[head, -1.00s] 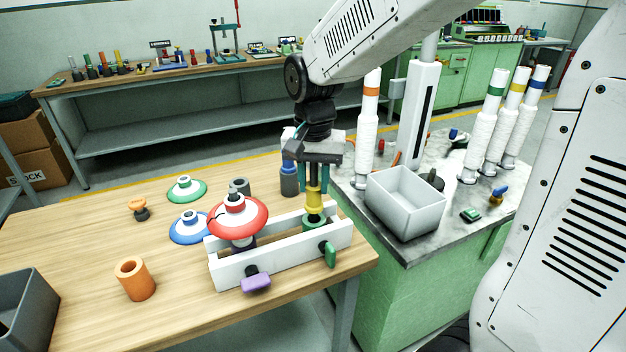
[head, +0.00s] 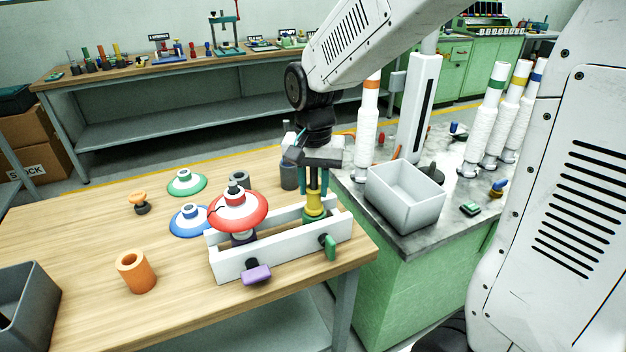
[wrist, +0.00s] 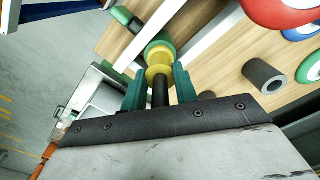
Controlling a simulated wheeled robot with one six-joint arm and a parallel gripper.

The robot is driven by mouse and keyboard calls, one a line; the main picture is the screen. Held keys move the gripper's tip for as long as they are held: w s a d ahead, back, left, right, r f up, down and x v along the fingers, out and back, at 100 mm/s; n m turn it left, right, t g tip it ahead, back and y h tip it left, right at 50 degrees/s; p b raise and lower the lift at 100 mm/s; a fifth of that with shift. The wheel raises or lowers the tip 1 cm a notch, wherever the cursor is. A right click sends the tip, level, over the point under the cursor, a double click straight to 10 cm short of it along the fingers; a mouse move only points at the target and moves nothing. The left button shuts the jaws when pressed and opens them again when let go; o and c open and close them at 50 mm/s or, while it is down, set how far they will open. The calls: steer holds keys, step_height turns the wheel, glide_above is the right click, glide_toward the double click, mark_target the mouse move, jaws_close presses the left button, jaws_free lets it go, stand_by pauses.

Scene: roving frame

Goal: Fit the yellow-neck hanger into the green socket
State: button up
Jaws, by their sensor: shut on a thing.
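The yellow-neck hanger (head: 314,204) is upright at the right end of a white rack (head: 228,266). My gripper (head: 313,187) is shut on its dark stem, above the yellow collar. In the wrist view the teal fingers (wrist: 160,92) flank the black stem, with the yellow neck (wrist: 158,72) just beyond. The green socket (wrist: 158,46) lies directly past the yellow part, lined up with it. In the head view the yellow collar sits low, covering most of the socket. I cannot tell how deep it is seated.
A red disc hanger (head: 238,210) stands at the rack's left end. Purple (head: 256,274) and green (head: 329,247) handles stick out in front. A dark grey cylinder (head: 289,176) stands behind. A white bin (head: 404,196) stands on the bench at right.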

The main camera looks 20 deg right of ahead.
steer(key=shift+f, duration=0.2)
steer(key=o, duration=1.8)
steer(key=shift+r, duration=0.1)
step_height(320, 180, up, 8)
steer(key=shift+f, duration=0.15)
stand_by(0.4)
